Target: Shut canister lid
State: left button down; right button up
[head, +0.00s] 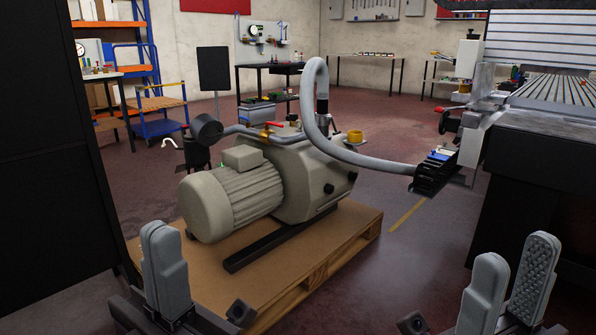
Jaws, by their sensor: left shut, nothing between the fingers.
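A small dark canister (196,154) stands at the far left end of the grey vacuum pump, partly hidden behind it. A round dark disc (206,130), which looks like its lid, stands tilted up above it, facing me. The hinge or joint between them is too small to tell. My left gripper (164,236) is at the lower left, its grey fingers together and empty, well in front of and below the canister. My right gripper (516,254) is at the lower right, fingers apart and empty, far from the canister.
The pump (235,190) sits on a wooden pallet (345,238). A grey hose (345,150) arches from it to a black fitting at the machine table (535,135) on the right. A black cabinet (50,150) fills the left side. Floor right of the pallet is free.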

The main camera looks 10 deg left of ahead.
aim_at(207, 130)
jog(key=i+z, duration=0.3)
jog(key=i, duration=0.5)
jog(key=i+j+z, duration=0.15)
jog(key=i+z, duration=0.15)
jog(key=i, duration=0.5)
jog(key=i+u, duration=0.3)
jog(key=i+l+u, duration=0.15)
jog(key=i+u, duration=0.15)
jog(key=i, duration=0.15)
jog(key=i+u, duration=0.3)
jog(key=u, duration=0.15)
jog(key=i+u, duration=0.3)
jog(key=u, duration=0.15)
